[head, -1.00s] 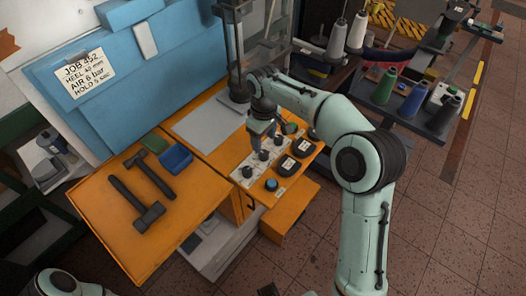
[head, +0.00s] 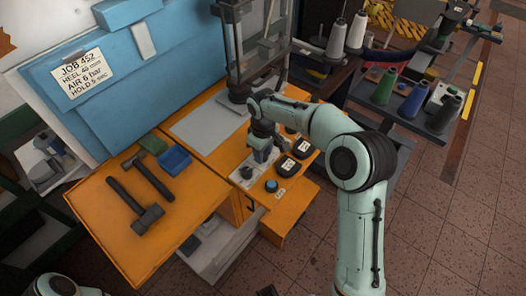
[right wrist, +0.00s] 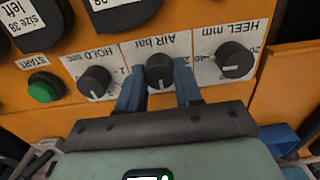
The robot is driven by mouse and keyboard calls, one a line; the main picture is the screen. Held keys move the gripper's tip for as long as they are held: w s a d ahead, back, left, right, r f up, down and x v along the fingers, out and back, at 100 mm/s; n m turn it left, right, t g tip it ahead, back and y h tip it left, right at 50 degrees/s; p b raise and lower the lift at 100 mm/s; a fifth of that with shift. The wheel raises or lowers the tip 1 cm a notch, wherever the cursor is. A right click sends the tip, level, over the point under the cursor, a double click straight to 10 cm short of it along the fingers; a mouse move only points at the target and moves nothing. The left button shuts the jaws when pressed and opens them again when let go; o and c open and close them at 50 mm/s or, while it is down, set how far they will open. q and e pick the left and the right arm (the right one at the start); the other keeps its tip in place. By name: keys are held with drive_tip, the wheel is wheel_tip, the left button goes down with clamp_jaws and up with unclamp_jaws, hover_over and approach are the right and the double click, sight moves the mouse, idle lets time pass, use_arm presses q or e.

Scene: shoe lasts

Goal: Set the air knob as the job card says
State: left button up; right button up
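The white job card (head: 82,72) on the blue board reads JOB 452, AIR 6 bar, HOLD 5 sec; its HEEL line looks like 40 mm. The black air knob (right wrist: 160,72) sits on the "AIR bar" plate between the hold knob (right wrist: 94,82) and the heel knob (right wrist: 234,60). My right gripper (right wrist: 160,78) has its blue fingers on both sides of the air knob, very close to it; contact is unclear. In the head view my right gripper (head: 262,150) hides the air knob. Most scale numbers are covered. My left gripper is out of view.
A green START button (right wrist: 44,88) and black size pads (head: 290,166) lie close to the knobs. A blue knob (head: 271,185) sits at the panel's front. Hammers (head: 146,216) and a blue tray (head: 175,159) lie on the orange bench at left. Thread cones (head: 412,103) stand at right.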

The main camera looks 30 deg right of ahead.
drive_tip(key=shift+m, duration=0.3)
drive_tip(key=m, duration=0.4)
drive_tip(key=shift+p, duration=0.4)
drive_tip(key=m, duration=0.5)
drive_tip(key=shift+p, duration=0.3)
drive_tip(key=m, duration=0.4)
drive_tip(key=shift+p, duration=0.3)
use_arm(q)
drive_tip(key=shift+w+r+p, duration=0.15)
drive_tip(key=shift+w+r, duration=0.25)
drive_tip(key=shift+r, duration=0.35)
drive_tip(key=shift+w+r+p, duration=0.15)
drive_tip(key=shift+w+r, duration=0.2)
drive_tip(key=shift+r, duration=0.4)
use_arm(e)
drive_tip(key=shift+m, duration=2.2)
drive_tip(key=o, duration=1)
drive_tip(key=shift+o, duration=0.2)
